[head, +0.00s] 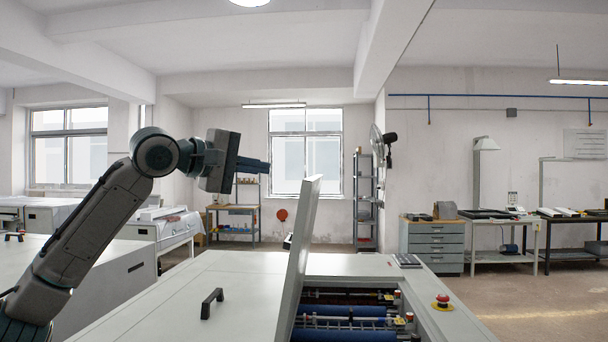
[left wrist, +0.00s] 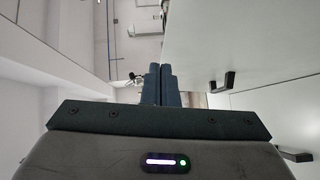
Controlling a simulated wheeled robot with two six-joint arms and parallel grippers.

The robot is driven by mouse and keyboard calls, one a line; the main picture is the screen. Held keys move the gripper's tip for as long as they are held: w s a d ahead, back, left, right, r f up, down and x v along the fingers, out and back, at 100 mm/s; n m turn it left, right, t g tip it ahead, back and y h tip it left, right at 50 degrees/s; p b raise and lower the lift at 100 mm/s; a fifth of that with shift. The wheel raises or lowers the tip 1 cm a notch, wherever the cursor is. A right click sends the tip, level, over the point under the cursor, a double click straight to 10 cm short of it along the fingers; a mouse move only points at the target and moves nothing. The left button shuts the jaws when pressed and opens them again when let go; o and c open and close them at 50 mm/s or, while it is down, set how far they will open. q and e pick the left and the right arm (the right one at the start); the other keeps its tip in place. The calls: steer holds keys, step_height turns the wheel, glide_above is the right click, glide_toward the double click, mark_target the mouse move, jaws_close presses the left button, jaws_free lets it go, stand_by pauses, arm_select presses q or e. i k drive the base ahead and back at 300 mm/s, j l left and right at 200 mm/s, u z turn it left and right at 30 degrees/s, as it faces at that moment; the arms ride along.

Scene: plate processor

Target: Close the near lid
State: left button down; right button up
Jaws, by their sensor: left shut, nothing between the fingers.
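A white lid (head: 301,240) stands raised, almost upright, on the white machine in the head view. Its top leans slightly to the right. To its right is the open bay with blue rollers (head: 345,334). My left gripper (head: 266,167) is shut and empty, pointing right, at about the height of the lid's upper edge and left of it in the picture; I see no contact. The shut fingers (left wrist: 160,85) also show in the left wrist view, with white panels (left wrist: 235,45) to their right; I cannot tell which panels these are. My right gripper is out of view.
A black handle (head: 212,303) stands on the flat white top left of the lid. A red emergency button (head: 442,301) sits on the machine's right edge. A drawer cabinet (head: 432,245) and benches stand at the right wall. Floor is free at the right.

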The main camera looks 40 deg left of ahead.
mark_target(301, 237)
steer(key=i+j, duration=0.2)
steer(key=j, duration=0.15)
steer(key=i+j, duration=0.2)
steer(key=j, duration=0.15)
steer(key=i+j, duration=0.2)
steer(key=j, duration=0.15)
